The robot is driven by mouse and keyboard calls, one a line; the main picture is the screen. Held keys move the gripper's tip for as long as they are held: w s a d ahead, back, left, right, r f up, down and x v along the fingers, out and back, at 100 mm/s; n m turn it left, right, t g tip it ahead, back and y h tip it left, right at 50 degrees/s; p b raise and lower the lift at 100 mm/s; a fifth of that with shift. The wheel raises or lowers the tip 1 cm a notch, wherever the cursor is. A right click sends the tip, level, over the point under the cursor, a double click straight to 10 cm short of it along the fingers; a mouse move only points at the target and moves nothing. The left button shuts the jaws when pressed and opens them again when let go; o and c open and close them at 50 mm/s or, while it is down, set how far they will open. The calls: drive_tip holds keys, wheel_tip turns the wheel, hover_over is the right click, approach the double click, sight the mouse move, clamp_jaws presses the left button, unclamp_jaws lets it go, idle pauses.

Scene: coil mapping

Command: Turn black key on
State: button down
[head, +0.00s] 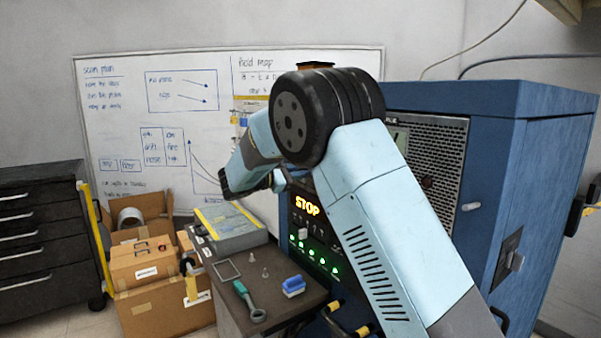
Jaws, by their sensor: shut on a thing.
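A blue cabinet (474,220) stands at the right with a dark control panel on its front. The panel has a lit yellow STOP sign (307,206) and a row of green lights (322,262). My gripper (286,181) is at the upper left part of this panel, small and mostly hidden by my forearm and wrist. It points right, toward the panel, and is shut on what appears to be the black key. The key itself is hidden, so its angle cannot be told.
A dark bench (228,296) left of the cabinet holds a grey case (229,232), a green-handled tool (249,302) and a blue brush-like block (293,286). Cardboard boxes (165,305) and a black drawer unit (42,245) stand farther left. A whiteboard (125,100) is behind.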

drive_tip(key=m, duration=0.5)
drive_tip(key=shift+f+m, duration=0.15)
drive_tip(key=shift+m, duration=0.15)
drive_tip(key=shift+s+f+m, duration=0.1)
drive_tip(key=shift+f+m, duration=0.1)
drive_tip(key=shift+m, duration=1.9)
drive_tip(key=shift+f, duration=0.1)
drive_tip(key=c, duration=1.2)
unclamp_jaws()
drive_tip(key=shift+o, duration=0.2)
drive_tip(key=v, duration=1.3)
drive_tip(key=shift+s+a, duration=0.25)
drive_tip(key=shift+a, duration=0.05)
